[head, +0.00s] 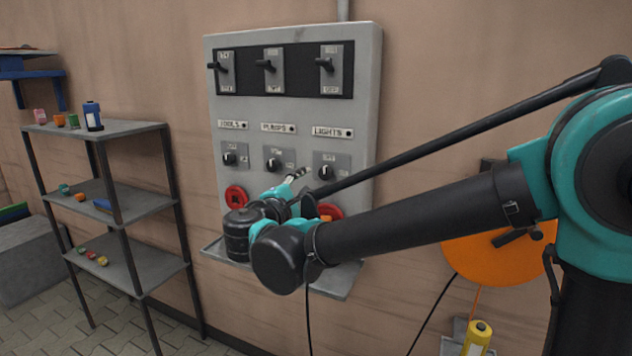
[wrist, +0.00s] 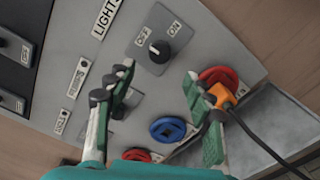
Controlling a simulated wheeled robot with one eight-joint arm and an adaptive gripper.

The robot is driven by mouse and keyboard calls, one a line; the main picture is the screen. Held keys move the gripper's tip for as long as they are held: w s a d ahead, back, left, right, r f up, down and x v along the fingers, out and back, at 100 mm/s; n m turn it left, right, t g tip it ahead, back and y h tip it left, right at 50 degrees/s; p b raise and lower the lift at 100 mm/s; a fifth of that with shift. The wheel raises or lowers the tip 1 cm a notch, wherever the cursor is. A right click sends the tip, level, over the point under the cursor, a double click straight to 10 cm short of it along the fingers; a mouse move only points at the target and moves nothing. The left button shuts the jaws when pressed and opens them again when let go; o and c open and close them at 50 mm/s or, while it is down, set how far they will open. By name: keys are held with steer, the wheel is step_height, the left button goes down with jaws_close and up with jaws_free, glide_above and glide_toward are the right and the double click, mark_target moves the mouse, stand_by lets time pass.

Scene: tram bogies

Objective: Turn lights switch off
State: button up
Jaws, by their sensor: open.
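The grey control panel (head: 296,112) on the wall has a label reading LIGHTS (head: 333,132) at its right. Below the label is a black rotary switch (head: 326,172) on a grey plate; it also shows in the wrist view (wrist: 159,51), with OFF and ON lettering. I cannot tell clearly which way its knob points. A black lever switch (head: 325,65) is higher up in the same column. My gripper (wrist: 157,76) is open and empty in front of the panel, the rotary switch just beyond its fingertips. It partly shows in the head view (head: 298,180).
Below the switches are red sockets (head: 236,197) and a blue socket (wrist: 167,130). An orange plug (wrist: 220,95) with a black cable sits at the right red socket. A grey ledge (head: 335,283) juts out below. Shelves (head: 130,204) stand left; an orange reel (head: 485,250) hangs right.

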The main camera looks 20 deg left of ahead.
steer(key=shift+s+a, duration=0.1)
steer(key=shift+s, duration=1.15)
steer(key=w+d+f+m+g+h, duration=0.2)
steer(key=w+d+f, duration=0.25)
steer(key=d, duration=0.35)
steer(key=w+d+f+m+g+h, duration=0.1)
steer(key=w+d+f+m+g, duration=0.1)
steer(key=w+d+f, duration=0.45)
steer(key=s+d+f+m+g, duration=0.1)
steer(key=d+f+m+g, duration=0.25)
steer(key=d, duration=0.55)
steer(key=s+d+f+m+g, duration=0.2)
steer(key=d+f, duration=0.3)
steer(key=d, duration=0.4)
steer(key=s+d+f+m+g+y, duration=0.4)
steer(key=s+d+f+m, duration=0.8)
steer(key=s+d+f, duration=0.2)
steer(key=shift+s+f, duration=0.2)
steer(key=shift+f, duration=0.3)
